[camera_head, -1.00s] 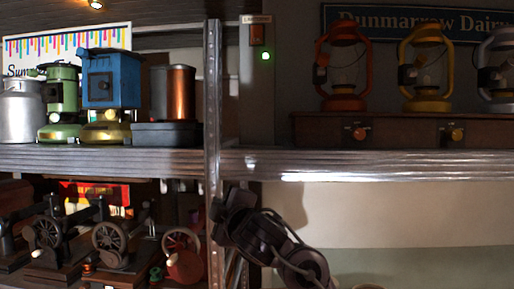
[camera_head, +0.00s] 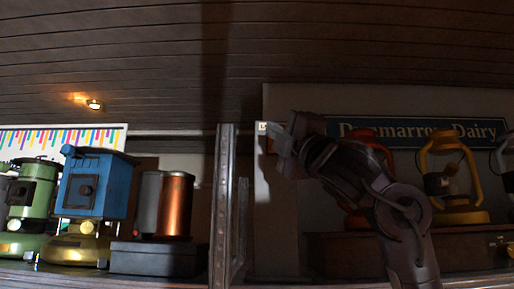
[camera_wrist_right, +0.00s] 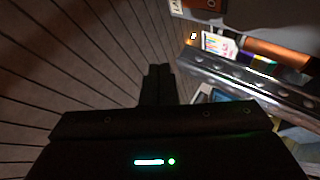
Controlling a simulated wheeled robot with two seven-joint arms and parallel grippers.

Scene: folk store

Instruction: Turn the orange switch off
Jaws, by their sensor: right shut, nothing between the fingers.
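The orange switch is hidden behind my right gripper (camera_head: 283,143) in the head view. Only part of its small pale label (camera_head: 262,128) shows, on the wall panel just right of the metal shelf post. In the right wrist view an orange patch (camera_wrist_right: 207,4), which seems to be the switch, shows at the top edge, ahead of the fingers and to their right. My right gripper is shut and empty, raised in front of the panel; its dark fingers show in the wrist view (camera_wrist_right: 158,85). I cannot tell if it touches the switch. My left gripper is out of view.
The metal shelf post (camera_head: 222,205) stands close left of my right gripper. An orange lantern (camera_head: 368,150) behind my arm and a yellow lantern (camera_head: 460,216) stand to the right. A blue lantern-like box (camera_head: 95,185) and a copper cylinder (camera_head: 174,205) stand left.

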